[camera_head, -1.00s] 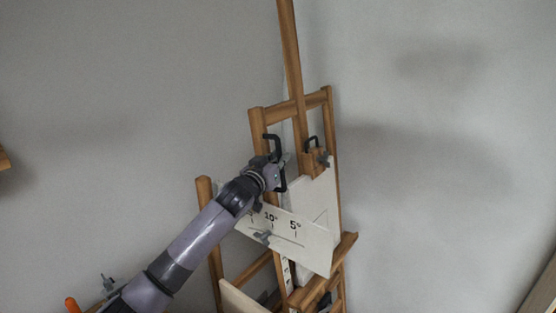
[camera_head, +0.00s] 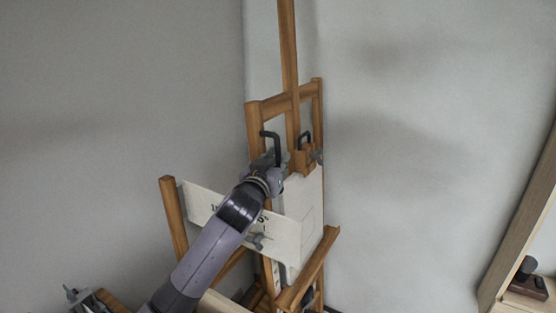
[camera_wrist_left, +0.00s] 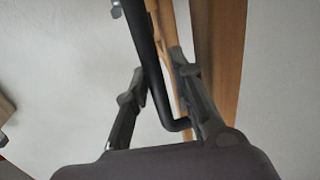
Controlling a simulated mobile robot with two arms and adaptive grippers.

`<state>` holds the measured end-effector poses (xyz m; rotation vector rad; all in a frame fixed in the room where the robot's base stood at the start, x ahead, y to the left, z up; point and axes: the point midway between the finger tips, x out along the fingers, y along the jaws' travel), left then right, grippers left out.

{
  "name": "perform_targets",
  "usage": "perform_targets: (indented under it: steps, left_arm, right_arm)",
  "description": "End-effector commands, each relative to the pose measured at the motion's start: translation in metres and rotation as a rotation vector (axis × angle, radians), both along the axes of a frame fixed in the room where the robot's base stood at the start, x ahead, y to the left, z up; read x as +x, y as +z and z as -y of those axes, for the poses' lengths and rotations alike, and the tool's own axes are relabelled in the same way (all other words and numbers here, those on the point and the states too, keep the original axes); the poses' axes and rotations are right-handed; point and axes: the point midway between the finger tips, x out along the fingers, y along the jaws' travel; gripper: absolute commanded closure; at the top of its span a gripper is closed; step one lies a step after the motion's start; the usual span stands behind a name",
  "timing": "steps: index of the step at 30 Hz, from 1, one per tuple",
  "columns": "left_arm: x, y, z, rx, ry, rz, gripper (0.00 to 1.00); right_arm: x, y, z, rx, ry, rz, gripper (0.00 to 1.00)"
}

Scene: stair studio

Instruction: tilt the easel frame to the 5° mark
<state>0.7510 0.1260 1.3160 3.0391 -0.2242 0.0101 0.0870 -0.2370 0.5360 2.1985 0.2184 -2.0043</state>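The wooden easel frame (camera_head: 254,126) leans in the head view, with a black handle (camera_head: 265,134) on its left post and another black handle (camera_head: 304,138) to the right. My left gripper (camera_head: 276,161) is at the left handle. In the left wrist view the handle bar (camera_wrist_left: 152,70) runs between the fingers (camera_wrist_left: 157,68), with a gap visible beside the right finger. A white scale plate (camera_head: 285,238) crosses the easel's side; my arm hides part of its marks. A grey knob (camera_head: 257,240) sits under the rightmost visible label, partly hidden and apparently 5°.
A pale panel (camera_head: 313,195) stands on the easel behind the plate. A rear wooden post (camera_head: 172,215) stands left. A wooden shelf (camera_head: 528,290) with dark objects is at lower right.

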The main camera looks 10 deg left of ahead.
Motion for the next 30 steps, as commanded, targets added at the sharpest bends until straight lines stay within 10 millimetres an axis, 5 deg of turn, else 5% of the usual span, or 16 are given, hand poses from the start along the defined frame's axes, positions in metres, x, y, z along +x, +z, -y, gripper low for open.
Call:
perform_targets:
  steps: [16,30]
  left_arm:
    - [-0.007,0.002,0.000,-0.002,-0.003,0.005,0.67]
    - [-0.092,0.000,-0.013,-0.001,-0.003,0.004,0.67]
  right_arm:
    - [-0.002,0.000,-0.003,0.003,-0.001,-0.002,0.73]
    - [-0.001,0.000,-0.002,0.002,-0.001,-0.001,0.73]
